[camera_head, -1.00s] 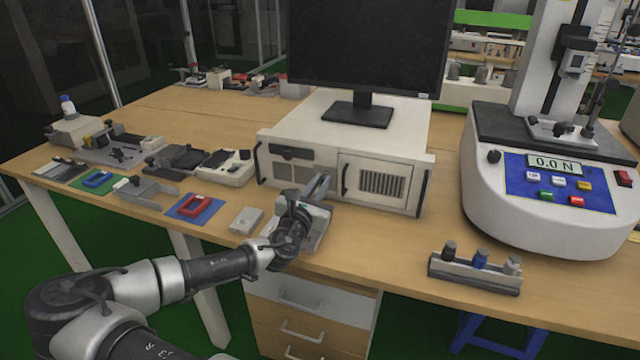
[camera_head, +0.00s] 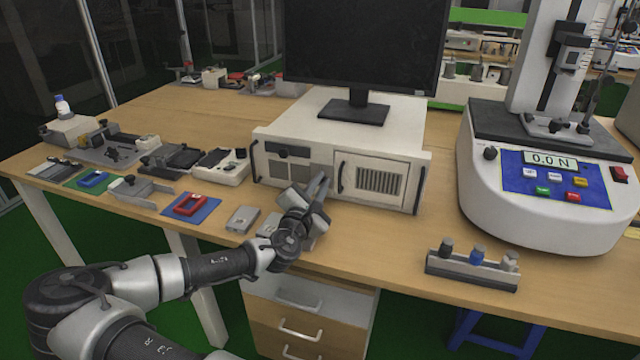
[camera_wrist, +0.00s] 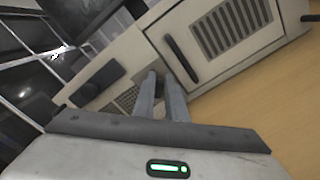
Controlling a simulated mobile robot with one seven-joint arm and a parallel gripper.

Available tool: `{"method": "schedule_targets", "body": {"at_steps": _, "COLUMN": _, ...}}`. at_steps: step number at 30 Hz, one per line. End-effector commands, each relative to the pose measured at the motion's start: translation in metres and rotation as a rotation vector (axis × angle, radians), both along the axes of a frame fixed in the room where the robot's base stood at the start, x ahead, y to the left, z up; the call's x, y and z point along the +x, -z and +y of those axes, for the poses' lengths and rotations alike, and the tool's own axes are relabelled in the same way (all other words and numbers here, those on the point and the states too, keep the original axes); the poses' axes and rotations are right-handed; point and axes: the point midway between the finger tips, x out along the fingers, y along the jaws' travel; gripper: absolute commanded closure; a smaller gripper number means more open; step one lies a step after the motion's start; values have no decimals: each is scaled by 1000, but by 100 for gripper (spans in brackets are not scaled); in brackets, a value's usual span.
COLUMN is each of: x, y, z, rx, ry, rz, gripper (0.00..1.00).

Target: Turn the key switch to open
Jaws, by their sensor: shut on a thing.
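The white computer case (camera_head: 385,178) stands on the wooden table under the monitor, with a grilled door on its right half and a dark handle beside the door. My gripper (camera_head: 322,182) is at the front of the case, left of the door handle. In the wrist view my two fingers (camera_wrist: 162,88) are close together and reach to the case front (camera_wrist: 118,72) by the small vent. The key and key switch are hidden behind the fingertips or too small to make out. The gripper is tilted relative to the case.
The monitor (camera_head: 362,50) stands on the case. A force tester (camera_head: 545,185) is at the right, with a rack of small knobs (camera_head: 472,270) before it. Several small fixtures and a red-and-blue piece (camera_head: 190,205) lie to the left.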

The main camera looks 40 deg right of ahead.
Motion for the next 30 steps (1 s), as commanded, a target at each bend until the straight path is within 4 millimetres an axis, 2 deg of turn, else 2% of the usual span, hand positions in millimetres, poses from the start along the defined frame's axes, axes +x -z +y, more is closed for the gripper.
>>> {"method": "schedule_targets", "body": {"at_steps": 14, "x": 0, "y": 1, "z": 1, "rx": 10, "ry": -2, "rz": -14, "gripper": 100}}
{"method": "schedule_targets", "body": {"at_steps": 15, "x": 0, "y": 1, "z": 1, "rx": 10, "ry": -2, "rz": -14, "gripper": 87}}
{"method": "schedule_targets", "body": {"at_steps": 18, "x": 0, "y": 1, "z": 1, "rx": 10, "ry": -2, "rz": -14, "gripper": 70}}
{"method": "schedule_targets", "body": {"at_steps": 26, "x": 0, "y": 1, "z": 0, "rx": 8, "ry": -1, "rz": -15, "gripper": 70}}
{"method": "schedule_targets", "body": {"at_steps": 30, "x": -2, "y": 1, "z": 6, "rx": 9, "ry": -3, "rz": -14, "gripper": 70}}
